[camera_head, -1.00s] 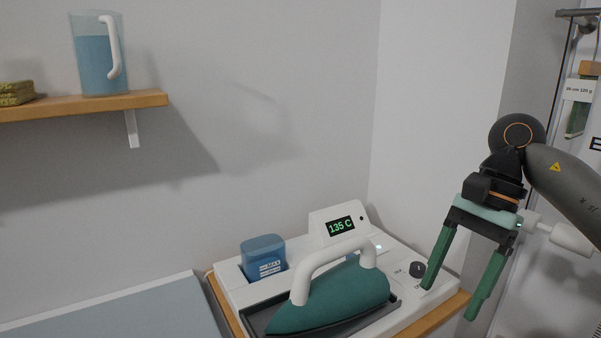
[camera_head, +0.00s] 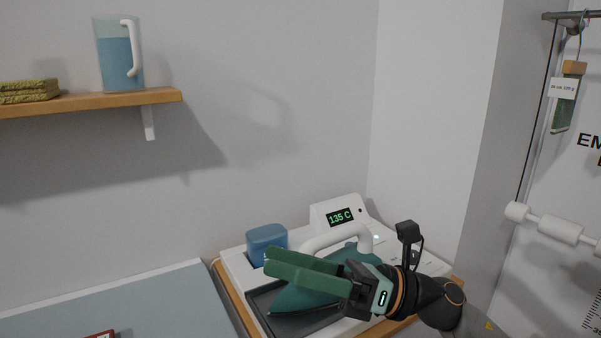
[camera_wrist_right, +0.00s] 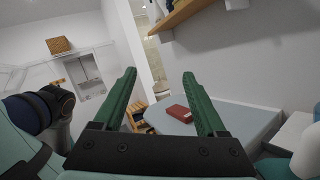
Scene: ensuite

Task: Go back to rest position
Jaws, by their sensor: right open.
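My right gripper (camera_head: 308,272) is open and empty. In the head view it reaches in from the lower right and points left, in front of the green iron (camera_head: 296,300) and partly hiding it. In the right wrist view its two green fingers (camera_wrist_right: 160,98) stand apart with nothing between them. The iron rests on its white station (camera_head: 238,262), whose display reads 135 C. I cannot tell the exact gap between gripper and iron. My left gripper is in neither view.
A blue water tank (camera_head: 267,240) sits in the station. The ironing board (camera_head: 150,300) lies at left, with a red object (camera_wrist_right: 180,113) on it. A wall shelf (camera_head: 90,103) holds a water jug (camera_head: 118,60) and folded green cloths (camera_head: 28,92). A rail with white rollers (camera_head: 560,230) stands at right.

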